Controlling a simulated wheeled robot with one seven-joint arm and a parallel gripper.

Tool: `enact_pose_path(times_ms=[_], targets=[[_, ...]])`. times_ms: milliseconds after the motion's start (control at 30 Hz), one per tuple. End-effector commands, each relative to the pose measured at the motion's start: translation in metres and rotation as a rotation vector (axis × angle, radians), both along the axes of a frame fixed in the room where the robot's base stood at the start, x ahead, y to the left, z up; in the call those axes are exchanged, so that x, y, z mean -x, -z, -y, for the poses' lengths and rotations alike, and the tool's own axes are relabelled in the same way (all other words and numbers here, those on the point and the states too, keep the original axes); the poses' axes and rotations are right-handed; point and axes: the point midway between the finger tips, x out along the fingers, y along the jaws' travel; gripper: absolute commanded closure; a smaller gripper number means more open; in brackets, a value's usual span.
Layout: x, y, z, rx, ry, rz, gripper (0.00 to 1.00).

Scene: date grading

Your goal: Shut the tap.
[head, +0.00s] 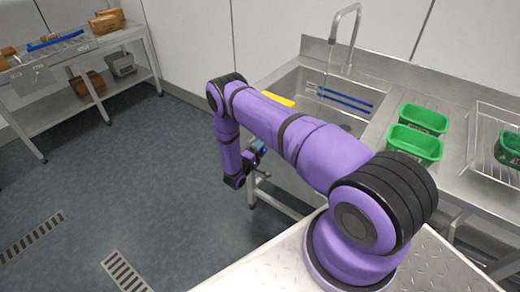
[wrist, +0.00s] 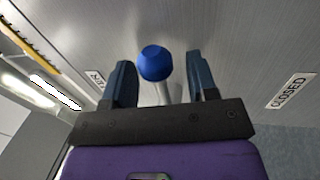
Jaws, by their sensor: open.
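The tap (head: 346,38), a grey gooseneck spout, stands at the back of the steel sink (head: 290,80). A thin pale line hangs below its mouth, perhaps running water. In the wrist view a lever with a round blue knob (wrist: 155,62) on a grey stem (wrist: 163,93) sticks out from a steel panel. A CLOSED label (wrist: 291,91) is on the right; a smaller label (wrist: 97,77), hard to read, is on the left. My gripper (wrist: 160,66) is open, one finger on each side of the knob, with gaps showing. In the head view my gripper (head: 258,154) is by the sink's front.
Green baskets (head: 413,145) stand on the counter right of the sink, and a wire rack (head: 492,135) is beyond them. Blue bars (head: 345,98) and a yellow item (head: 279,100) lie at the sink. A shelved table (head: 85,55) with boxes stands far left. The floor between is clear.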

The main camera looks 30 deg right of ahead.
Motion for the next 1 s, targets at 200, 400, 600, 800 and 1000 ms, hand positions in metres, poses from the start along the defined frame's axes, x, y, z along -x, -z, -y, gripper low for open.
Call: enact_pose_path(times_ms=[200,400,600,800,1000], targets=[[0.000,0.000,0.000,0.000,0.000,0.000,0.65],[0.000,0.000,0.000,0.000,0.000,0.000,1.00],[0.000,0.001,0.000,-0.004,0.000,0.011,1.00],[0.000,0.005,-0.001,-0.026,-0.001,0.074,1.00],[-0.002,0.013,-0.003,-0.073,-0.004,0.206,1.00]])
